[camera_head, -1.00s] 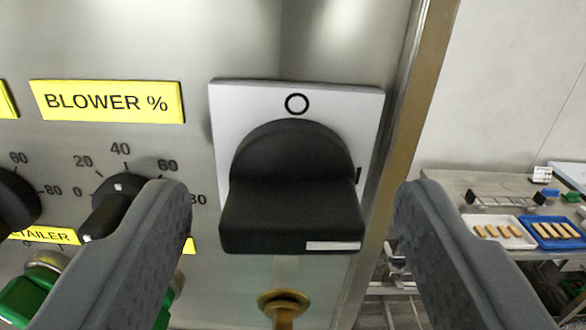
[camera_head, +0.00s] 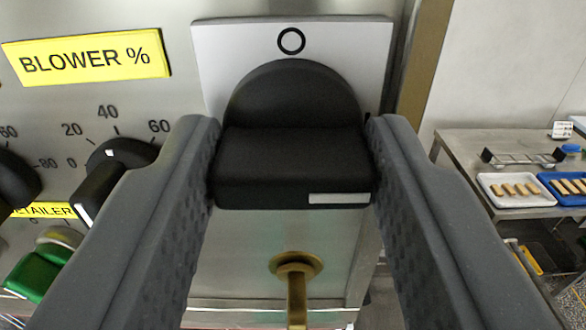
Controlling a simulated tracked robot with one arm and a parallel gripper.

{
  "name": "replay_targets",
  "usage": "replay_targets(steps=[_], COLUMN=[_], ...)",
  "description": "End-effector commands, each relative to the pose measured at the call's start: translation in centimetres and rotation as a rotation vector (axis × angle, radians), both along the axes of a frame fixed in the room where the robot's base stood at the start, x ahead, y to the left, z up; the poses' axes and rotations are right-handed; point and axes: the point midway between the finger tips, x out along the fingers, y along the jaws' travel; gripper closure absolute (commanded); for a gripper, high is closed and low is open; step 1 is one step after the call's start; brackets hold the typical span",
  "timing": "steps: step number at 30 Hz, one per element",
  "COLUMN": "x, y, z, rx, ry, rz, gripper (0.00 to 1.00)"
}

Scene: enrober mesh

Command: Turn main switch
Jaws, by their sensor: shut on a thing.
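The main switch (camera_head: 292,150) is a large black rotary handle on a light square plate (camera_head: 221,62). A circle mark stands at the top of the plate, above the handle. The handle's grip bar lies level across the picture, with a white line (camera_head: 339,198) at the right of its front edge. My gripper (camera_head: 292,165) is shut on the switch handle, with one grey finger against its left end and one against its right end. The right finger hides the plate's right side, where another mark stood.
A blower knob (camera_head: 113,178) with a scale is left of my left finger, under a yellow "BLOWER %" label (camera_head: 87,58). A green button (camera_head: 43,268) is lower left. A brass lever (camera_head: 296,275) sits below the switch. Beyond the panel's right edge is a table with trays (camera_head: 514,190).

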Motion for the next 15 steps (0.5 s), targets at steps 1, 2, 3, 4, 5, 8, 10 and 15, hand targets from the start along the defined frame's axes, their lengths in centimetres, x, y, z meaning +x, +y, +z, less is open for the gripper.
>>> replay_targets(steps=[1,2,3,4,5,8,10,15], x=[-0.01,-0.01,-0.01,-0.01,-0.01,-0.01,-0.01,0.0], y=[0.04,0.04,0.03,0.02,0.02,-0.01,-0.03,-0.07], z=[0.04,0.06,0.06,0.05,0.06,0.06,0.06,0.04], rx=[0.0,0.0,0.0,0.0,0.0,0.0,-0.001,-0.001], ry=[0.0,0.0,0.0,0.0,0.0,0.0,0.0,0.001], rz=[0.001,0.001,0.0,0.0,0.0,0.0,0.0,-0.001], gripper=[0.84,0.84,0.84,0.84,0.84,0.4,0.4,0.4])
